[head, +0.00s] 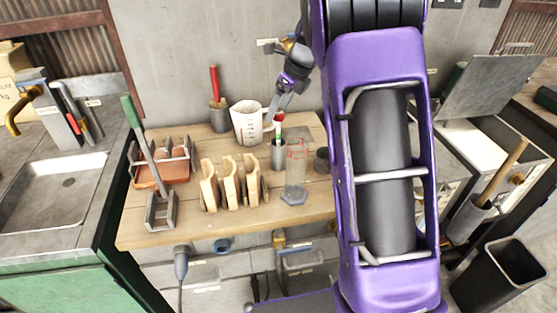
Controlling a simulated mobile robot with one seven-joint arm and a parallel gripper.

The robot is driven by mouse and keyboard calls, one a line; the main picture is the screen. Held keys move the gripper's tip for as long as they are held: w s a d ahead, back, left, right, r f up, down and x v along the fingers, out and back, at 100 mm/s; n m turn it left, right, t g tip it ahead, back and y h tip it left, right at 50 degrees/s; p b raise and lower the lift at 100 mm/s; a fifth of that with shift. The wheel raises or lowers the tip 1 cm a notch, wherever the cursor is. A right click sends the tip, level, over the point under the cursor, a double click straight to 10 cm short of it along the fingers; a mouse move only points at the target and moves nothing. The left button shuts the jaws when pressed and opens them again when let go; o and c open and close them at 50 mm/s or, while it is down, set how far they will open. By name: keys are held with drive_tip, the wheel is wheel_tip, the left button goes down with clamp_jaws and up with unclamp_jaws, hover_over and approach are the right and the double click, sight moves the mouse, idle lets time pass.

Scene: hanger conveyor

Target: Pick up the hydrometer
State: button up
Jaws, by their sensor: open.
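A slim upright stick with red, white and green bands, which looks like the hydrometer (279,126), stands in a small grey cup (278,156) on the wooden bench. Its lower part is hidden inside the cup. My gripper (279,110) is open and points down at the banded top from above. It is small in the head view, and I cannot tell whether its fingers are around the top or just above it. A clear cylinder (295,178) with red marks and a six-sided foot stands to the right, in front of the cup.
A white measuring jug (248,122) stands close to the left of my gripper. A dark cup with a red handle (217,108), wooden pieces in a rack (229,183) and a green-handled tool (139,137) are further left. My purple arm hides the bench's right end.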

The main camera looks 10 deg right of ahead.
hover_over(279, 141)
drive_tip(key=w, duration=0.1)
drive_tip(key=x, duration=0.3)
drive_tip(key=s+x, duration=0.1)
drive_tip(key=x, duration=0.1)
drive_tip(key=shift+d+f, duration=0.25)
drive_tip(key=c, duration=1)
